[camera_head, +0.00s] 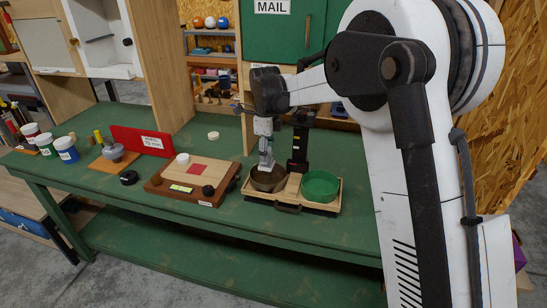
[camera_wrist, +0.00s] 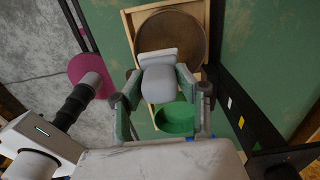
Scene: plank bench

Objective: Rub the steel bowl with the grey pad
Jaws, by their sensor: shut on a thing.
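The steel bowl (camera_head: 279,188) is dark brownish grey and sits in the left part of a shallow wooden tray (camera_head: 306,206). It also shows in the wrist view (camera_wrist: 185,30), at the top. My gripper (camera_head: 265,152) points down over this bowl. In the wrist view my gripper (camera_wrist: 160,85) is shut on the grey pad (camera_wrist: 160,82), a pale grey block between the two fingers. The pad overlaps the bowl's edge there. In the head view the pad's lower end is at the bowl's mouth; I cannot tell whether it touches the inside.
A green bowl (camera_head: 320,184) sits in the tray's right part. A black post (camera_head: 300,145) stands behind the tray. Green bench between is clear.

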